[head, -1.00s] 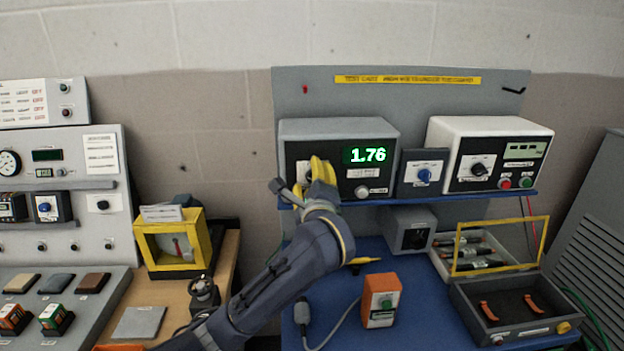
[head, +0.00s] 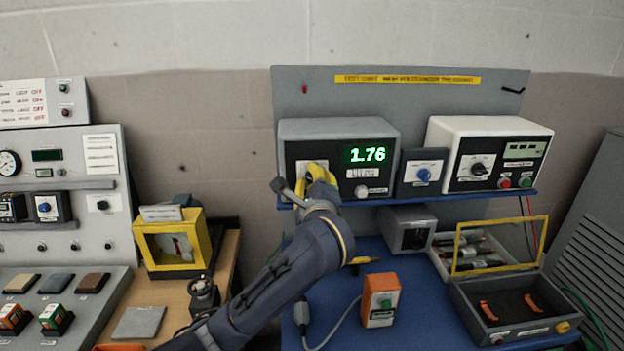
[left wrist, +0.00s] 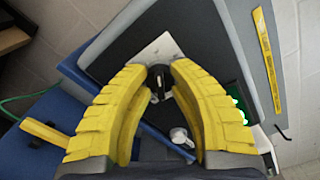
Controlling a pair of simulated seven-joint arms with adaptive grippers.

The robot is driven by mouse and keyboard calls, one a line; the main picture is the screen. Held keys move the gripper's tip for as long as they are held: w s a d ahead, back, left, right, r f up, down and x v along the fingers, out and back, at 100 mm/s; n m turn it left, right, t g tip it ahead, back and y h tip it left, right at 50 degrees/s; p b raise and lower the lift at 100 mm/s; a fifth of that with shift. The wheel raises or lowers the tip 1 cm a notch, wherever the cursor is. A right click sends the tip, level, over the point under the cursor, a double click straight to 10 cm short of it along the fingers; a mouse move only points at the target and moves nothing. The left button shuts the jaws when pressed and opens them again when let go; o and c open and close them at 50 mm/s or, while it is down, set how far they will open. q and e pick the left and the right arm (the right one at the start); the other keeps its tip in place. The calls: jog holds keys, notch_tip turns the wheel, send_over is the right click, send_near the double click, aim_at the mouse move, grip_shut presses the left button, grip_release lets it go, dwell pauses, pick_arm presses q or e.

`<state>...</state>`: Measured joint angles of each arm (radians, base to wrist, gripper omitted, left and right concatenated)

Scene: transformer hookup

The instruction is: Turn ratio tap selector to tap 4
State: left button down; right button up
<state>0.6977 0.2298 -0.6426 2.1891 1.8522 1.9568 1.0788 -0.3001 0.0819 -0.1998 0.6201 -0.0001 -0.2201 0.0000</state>
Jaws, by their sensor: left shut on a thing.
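A grey instrument box (head: 340,129) with a green display reading 1.76 (head: 367,155) stands on the blue shelf. On the left of its black front is a white plate (left wrist: 158,52) bearing a black selector knob (left wrist: 158,84). My left gripper (head: 317,171) is at this plate, its yellow fingers shut on the knob; the fingertips (left wrist: 161,72) sit on either side of it in the left wrist view. The fingers largely hide the knob in the head view, and its tap marking cannot be read. My right gripper is not in view.
A light round knob (head: 361,191) is on the same panel, just right of my fingers. A blue-knob box (head: 423,168) and a white instrument (head: 490,137) stand further right. An orange box (head: 380,300) and an open case (head: 515,308) are on the blue bench below.

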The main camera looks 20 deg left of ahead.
pick_arm(q)
jog(key=shift+a+r, duration=0.1)
jog(key=m, duration=0.6)
jog(key=shift+r, duration=0.15)
jog(key=m, duration=0.5)
jog(key=shift+r, duration=0.15)
jog(key=m, duration=0.6)
jog(key=shift+w+d+m, duration=0.1)
jog(key=shift+d+m, duration=0.15)
jog(key=shift+m, duration=0.15)
jog(key=m, duration=0.5)
jog(key=shift+d+m, duration=0.15)
jog(key=shift+m, duration=0.15)
jog(key=c, duration=1.4)
grip_release()
jog(key=shift+d, duration=0.15)
jog(key=o, duration=0.3)
jog(key=shift+f, duration=0.3)
